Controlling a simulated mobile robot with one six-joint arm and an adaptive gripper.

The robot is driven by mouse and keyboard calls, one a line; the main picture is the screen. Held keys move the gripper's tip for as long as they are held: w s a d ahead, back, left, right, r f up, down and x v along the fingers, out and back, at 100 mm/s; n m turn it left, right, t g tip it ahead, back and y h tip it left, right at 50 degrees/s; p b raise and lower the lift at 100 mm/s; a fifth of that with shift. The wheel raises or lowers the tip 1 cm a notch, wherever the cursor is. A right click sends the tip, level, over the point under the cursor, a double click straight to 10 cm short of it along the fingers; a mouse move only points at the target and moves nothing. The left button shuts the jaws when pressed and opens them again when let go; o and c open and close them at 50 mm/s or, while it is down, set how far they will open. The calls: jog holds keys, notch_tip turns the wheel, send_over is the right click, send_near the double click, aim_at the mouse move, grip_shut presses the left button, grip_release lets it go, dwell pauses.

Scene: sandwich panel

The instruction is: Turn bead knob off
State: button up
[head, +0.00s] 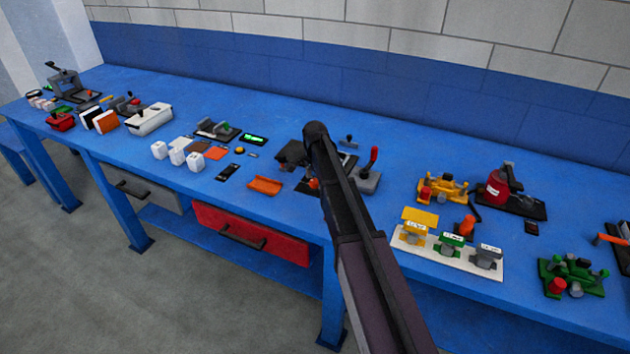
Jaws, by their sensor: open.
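A white panel (412,245) lies near the front edge of the blue table, right of my arm. It carries three labelled knob-like parts in a row: a yellow one (418,222), a green one (452,241) and a grey one (487,257). Their labels are too small to read, so I cannot tell which, if any, is the bead knob or how it is turned. My dark arm rises from the bottom edge, left of the panel, and covers part of the table. I cannot make out my gripper or its fingertips.
An orange-topped part (466,225) stands just behind the panel. A yellow fixture (442,188) and a red cylinder device (497,186) are further back. A green fixture (571,276) stands to the right. A red drawer (250,232) is under the table; more items fill the left.

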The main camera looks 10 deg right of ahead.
aim_at(315, 181)
jog(key=m, duration=0.9)
notch_tip(315, 181, up, 14)
jog(key=p, duration=1.4)
jog(key=s+f+n+b, duration=0.1)
jog(key=s+n, duration=1)
jog(key=s, duration=0.3)
jog(key=s+f+n+b, duration=0.2)
jog(key=s+n, duration=0.8)
jog(key=s, duration=0.4)
jog(key=shift+s+f+n+b, duration=0.25)
jog(key=shift+s+n+b, duration=0.05)
jog(key=shift+s+n, duration=0.1)
jog(key=shift+s, duration=0.15)
